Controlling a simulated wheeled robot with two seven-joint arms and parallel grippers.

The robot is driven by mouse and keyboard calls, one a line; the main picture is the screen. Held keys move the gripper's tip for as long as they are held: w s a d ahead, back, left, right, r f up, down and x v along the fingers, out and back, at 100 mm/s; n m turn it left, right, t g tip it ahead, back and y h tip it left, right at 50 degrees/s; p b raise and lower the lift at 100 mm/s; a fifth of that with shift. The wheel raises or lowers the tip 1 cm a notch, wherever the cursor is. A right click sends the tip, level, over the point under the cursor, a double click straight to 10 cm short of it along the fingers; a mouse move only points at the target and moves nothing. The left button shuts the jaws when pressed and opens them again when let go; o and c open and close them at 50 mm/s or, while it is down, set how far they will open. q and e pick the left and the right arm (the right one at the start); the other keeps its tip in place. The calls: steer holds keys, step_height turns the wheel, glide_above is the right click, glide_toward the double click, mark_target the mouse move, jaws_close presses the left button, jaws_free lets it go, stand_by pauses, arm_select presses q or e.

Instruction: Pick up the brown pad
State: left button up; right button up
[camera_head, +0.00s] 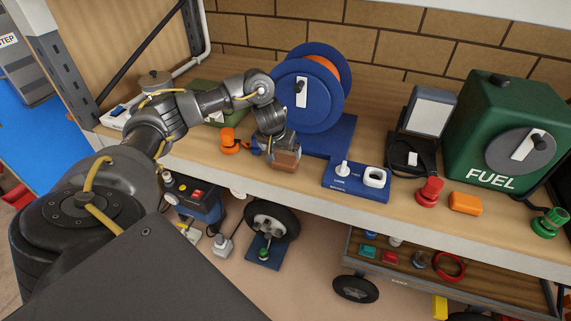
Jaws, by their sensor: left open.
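The brown pad (285,162) lies near the front edge of the wooden shelf, left of the blue base with the white switch. My left gripper (281,150) is open and points down right at the pad, its fingers close above or around it. Part of the pad is hidden behind the fingers, and I cannot tell whether they touch it. My right gripper is not in view.
An orange knob (229,141) stands close left of the gripper. A blue reel (308,88) stands close behind. To the right are a blue switch base (345,190), red knob (430,190), orange block (465,203) and green fuel box (507,125). A cart (440,270) stands below.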

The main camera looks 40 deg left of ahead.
mark_target(285, 158)
arm_select(q)
steer(key=x, duration=0.2)
steer(key=shift+w+f+b, duration=0.15)
steer(key=shift+f+b, duration=0.15)
steer(key=shift+f, duration=0.1)
steer(key=shift+p+x, duration=0.55)
steer(key=shift+x, duration=2)
steer(key=shift+w+d+r, duration=0.1)
steer(key=shift+w+d, duration=0.05)
steer(key=shift+d, duration=0.05)
steer(key=c, duration=0.9)
steer(key=shift+r, duration=0.15)
steer(key=shift+r, duration=0.25)
step_height(285, 158, up, 2)
steer(key=shift+r, duration=0.1)
steer(key=s+a+r, duration=0.1)
steer(key=r, duration=0.1)
steer(key=s+r, duration=0.1)
steer(key=r, duration=0.1)
steer(key=s+a+r, duration=0.1)
steer(key=r, duration=0.1)
steer(key=shift+s+a, duration=0.3)
steer(key=s+a+r, duration=0.4)
steer(key=s+a, duration=0.1)
steer(key=s, duration=0.3)
steer(key=shift+s, duration=0.1)
